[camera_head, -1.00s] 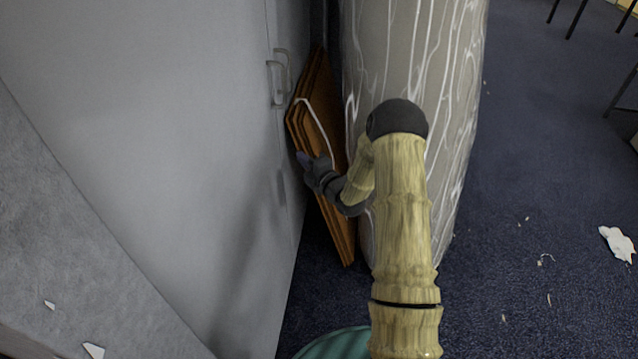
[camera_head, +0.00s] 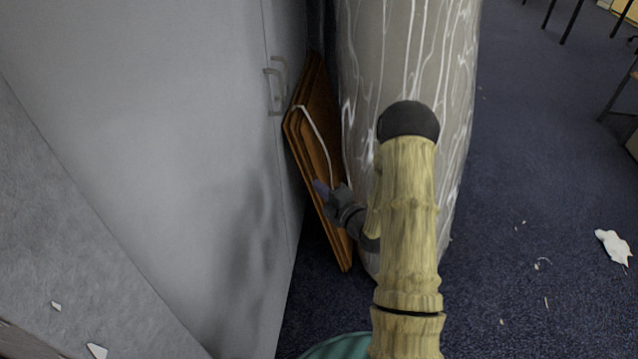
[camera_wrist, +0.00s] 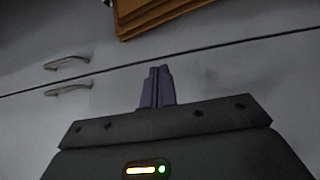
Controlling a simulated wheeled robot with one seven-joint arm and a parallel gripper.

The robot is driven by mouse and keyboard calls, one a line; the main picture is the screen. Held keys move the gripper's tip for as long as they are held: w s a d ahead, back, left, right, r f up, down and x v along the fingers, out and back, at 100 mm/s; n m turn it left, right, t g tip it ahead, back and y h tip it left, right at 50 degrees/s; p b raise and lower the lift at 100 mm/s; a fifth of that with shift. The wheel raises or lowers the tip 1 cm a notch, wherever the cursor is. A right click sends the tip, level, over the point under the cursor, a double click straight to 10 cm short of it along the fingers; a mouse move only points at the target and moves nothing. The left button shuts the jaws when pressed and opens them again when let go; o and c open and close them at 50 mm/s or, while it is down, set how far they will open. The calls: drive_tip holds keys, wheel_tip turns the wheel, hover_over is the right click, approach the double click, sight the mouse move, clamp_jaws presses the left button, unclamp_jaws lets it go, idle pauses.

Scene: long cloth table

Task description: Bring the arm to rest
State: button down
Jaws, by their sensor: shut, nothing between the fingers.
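My gripper (camera_head: 322,188) is in front of the orange-brown boards in the head view, with its fingers pointing up and left. It is empty. In the wrist view its two purple fingers (camera_wrist: 158,86) are together, with a grey cabinet front behind them. My arm, with a wood-like surface and a black joint, rises from the bottom of the head view and bends at the top. Part of the wrist is hidden behind the arm.
A grey cabinet (camera_head: 150,130) with handles (camera_head: 275,88) fills the left. Orange-brown boards (camera_head: 318,110) lean between it and a wrapped grey column (camera_head: 400,50). A teal round object (camera_head: 340,346) is at the bottom. White scrap (camera_head: 613,246) lies on the blue carpet, which is mostly open at right.

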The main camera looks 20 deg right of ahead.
drive_tip(key=s+a+r+m+g+h, duration=0.25)
drive_tip(key=s+m+g, duration=0.25)
drive_tip(key=s+m, duration=0.25)
drive_tip(key=s+a+r+m+g+h, duration=0.25)
drive_tip(key=s+m+g, duration=0.25)
drive_tip(key=s+m, duration=0.3)
drive_tip(key=s+a+r+m+g+h, duration=0.1)
drive_tip(key=s+r+m+g, duration=0.3)
drive_tip(key=s+m, duration=0.4)
wheel_tip(320, 180, up, 29)
drive_tip(key=n+p, duration=0.1)
drive_tip(key=p, duration=2.9)
drive_tip(key=shift+r, duration=0.15)
drive_tip(key=shift+s+n, duration=0.1)
drive_tip(key=shift+n, duration=0.15)
drive_tip(key=shift+d, duration=0.2)
